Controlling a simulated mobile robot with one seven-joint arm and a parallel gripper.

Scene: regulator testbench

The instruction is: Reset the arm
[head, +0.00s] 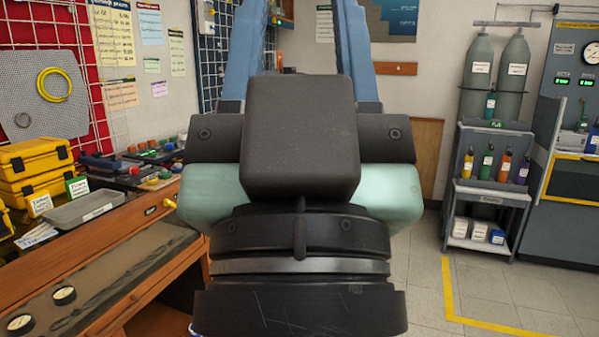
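A large part of my own arm fills the middle of the head view, with black housings, pale green side parts and a grey ring. Two blue bars rise from it and leave the top of the picture.
On the left is a wooden workbench (150,260) with a grey tray (85,208), yellow cases (38,175) and two gauges. On the right stand a grey shelf (490,195) with small cylinders, two large gas cylinders (495,70) and a test panel (572,85). Right-hand floor is clear.

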